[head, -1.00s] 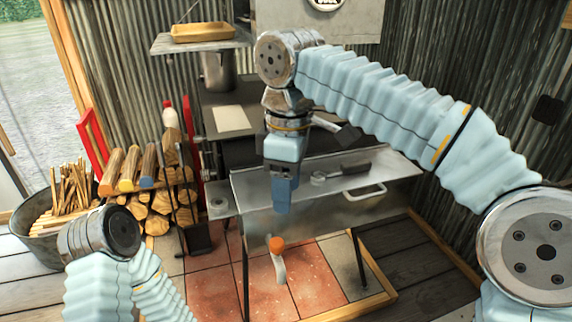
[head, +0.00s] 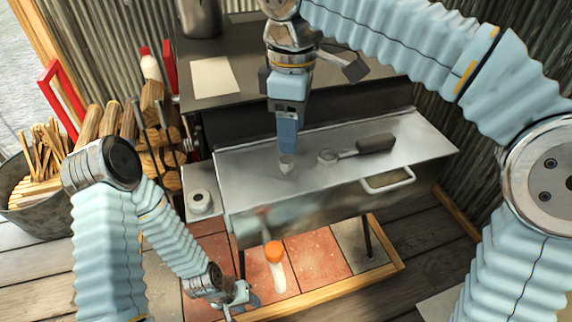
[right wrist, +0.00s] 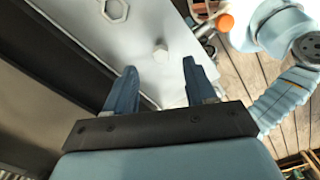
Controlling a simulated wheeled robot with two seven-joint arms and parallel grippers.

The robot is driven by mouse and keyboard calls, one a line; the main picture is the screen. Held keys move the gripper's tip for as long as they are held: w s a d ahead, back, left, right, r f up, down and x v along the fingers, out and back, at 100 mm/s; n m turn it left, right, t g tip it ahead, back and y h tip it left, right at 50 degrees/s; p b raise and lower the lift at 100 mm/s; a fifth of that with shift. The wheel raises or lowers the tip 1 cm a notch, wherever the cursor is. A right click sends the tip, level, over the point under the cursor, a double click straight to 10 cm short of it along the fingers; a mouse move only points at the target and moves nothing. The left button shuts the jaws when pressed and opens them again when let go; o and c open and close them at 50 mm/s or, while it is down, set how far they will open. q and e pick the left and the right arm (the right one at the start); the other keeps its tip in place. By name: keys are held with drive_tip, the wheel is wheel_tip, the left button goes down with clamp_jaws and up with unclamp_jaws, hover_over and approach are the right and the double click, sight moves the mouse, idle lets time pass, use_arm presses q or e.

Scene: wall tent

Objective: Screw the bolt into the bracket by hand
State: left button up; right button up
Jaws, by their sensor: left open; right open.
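A small grey bolt (head: 286,165) stands on the metal shelf in the head view. My left gripper (head: 240,294) is open and low, near the tiled floor. I cannot surely pick out the bracket; a grey round fitting (head: 200,202) sits on the small side plate.
A dark-handled ring wrench (head: 374,145) lies on the metal shelf (head: 420,150), right of the bolt. A white bottle with an orange cap (head: 274,252) stands below the shelf's front. Firewood (head: 155,125) and a kindling tub (head: 40,205) are at left.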

sight(289, 160)
drive_tip(key=f+b, duration=0.1)
drive_tip(key=f, duration=0.7)
drive_tip(key=shift+a, duration=0.2)
clamp_jaws()
drive_tip(key=shift+r, duration=0.1)
